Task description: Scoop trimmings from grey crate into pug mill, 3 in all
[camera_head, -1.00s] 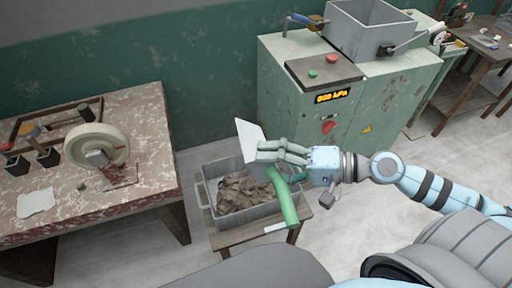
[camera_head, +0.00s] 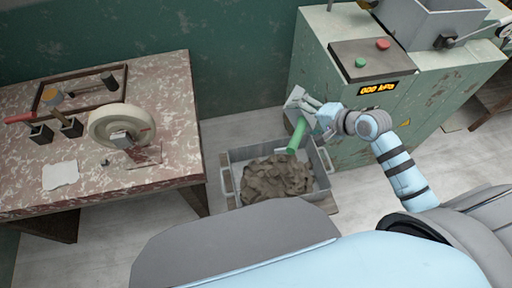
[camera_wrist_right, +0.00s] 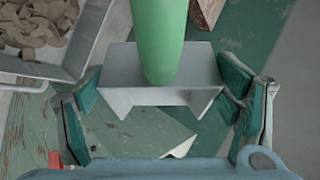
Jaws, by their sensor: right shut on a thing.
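The grey crate (camera_head: 258,151) stands on a low wooden stand and holds a heap of brown-grey clay trimmings (camera_head: 275,178). It also shows at the top left of the right wrist view (camera_wrist_right: 82,42). My right gripper (camera_head: 312,108) is shut on a scoop with a green handle (camera_head: 297,138), above the crate's back right corner, beside the mill. In the right wrist view, the green handle (camera_wrist_right: 158,35) runs down to a grey part (camera_wrist_right: 132,65) between the fingers. I cannot tell whether the scoop holds clay. The pug mill (camera_head: 335,95) has a grey open hopper (camera_head: 440,25) on top. My left gripper is out of view.
A stained worktable (camera_head: 170,95) stands at the left with a pale wheel (camera_head: 103,122), tools in dark holders and a white scrap (camera_head: 60,175). A green wall (camera_head: 200,40) runs behind.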

